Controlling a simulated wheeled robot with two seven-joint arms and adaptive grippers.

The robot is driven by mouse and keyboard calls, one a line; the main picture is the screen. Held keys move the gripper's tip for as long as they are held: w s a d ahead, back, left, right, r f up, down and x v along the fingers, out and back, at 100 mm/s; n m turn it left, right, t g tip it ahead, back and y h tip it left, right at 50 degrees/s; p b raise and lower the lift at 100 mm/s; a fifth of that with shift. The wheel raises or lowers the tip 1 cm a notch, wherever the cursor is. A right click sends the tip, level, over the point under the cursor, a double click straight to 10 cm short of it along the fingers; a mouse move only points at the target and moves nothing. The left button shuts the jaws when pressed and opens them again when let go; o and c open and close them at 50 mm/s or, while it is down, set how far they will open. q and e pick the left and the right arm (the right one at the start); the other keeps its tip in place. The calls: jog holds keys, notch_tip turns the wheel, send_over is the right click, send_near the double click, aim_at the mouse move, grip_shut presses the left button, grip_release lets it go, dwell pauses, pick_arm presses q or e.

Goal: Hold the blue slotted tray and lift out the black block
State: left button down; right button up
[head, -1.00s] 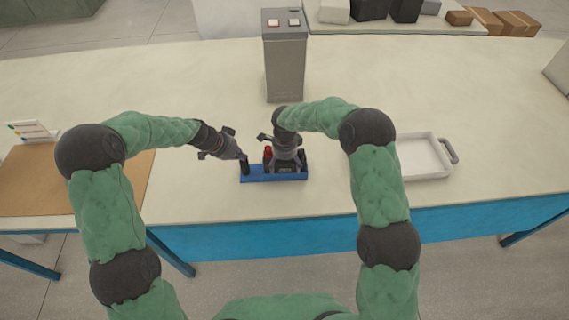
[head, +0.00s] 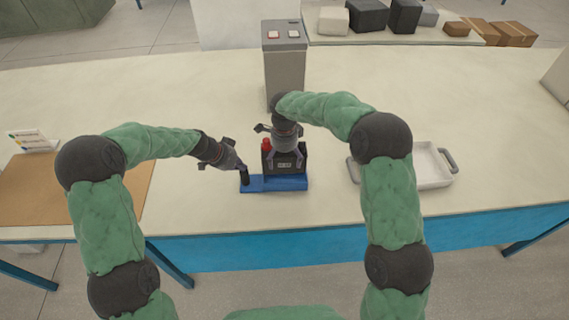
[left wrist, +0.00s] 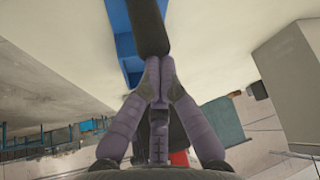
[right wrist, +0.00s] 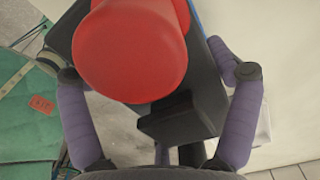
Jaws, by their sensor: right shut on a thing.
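The blue slotted tray (head: 257,184) lies near the table's front edge, with a black upright post at its left end. My left gripper (head: 240,167) is at that post. In the left wrist view its fingers (left wrist: 152,65) are closed together on the dark post (left wrist: 148,25). The black block (head: 284,166), with a red cap (head: 266,145) at its top left, stands upright over the tray's right part. My right gripper (head: 285,143) is shut on the block from above. In the right wrist view its fingers flank the block (right wrist: 185,115). Whether the block's bottom is clear of the slot is unclear.
A grey box with two buttons (head: 285,65) stands behind the tray. A white handled bin (head: 430,168) is to the right. A brown board (head: 110,190) and a small sign (head: 32,140) are at the left. The table between is clear.

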pick_arm(q)
jog(key=shift+s+d+f, duration=0.1)
jog(key=shift+s+f, duration=0.25)
jog(key=shift+f, duration=0.1)
pick_arm(e)
jog(key=shift+w+r, duration=0.15)
jog(key=shift+r, duration=0.2)
pick_arm(q)
jog(key=shift+r, duration=0.15)
jog(key=shift+w+r+p, duration=0.25)
jog(key=shift+r+p, duration=0.05)
jog(key=shift+r, duration=0.45)
pick_arm(e)
jog(key=shift+w+r, duration=0.15)
jog(key=shift+r, duration=0.05)
pick_arm(q)
jog(key=shift+w+r+p, duration=0.15)
jog(key=shift+r+p, duration=0.5)
jog(key=shift+r, duration=1.8)
pick_arm(e)
jog(key=shift+r, duration=0.7)
pick_arm(q)
jog(key=v, duration=1.2)
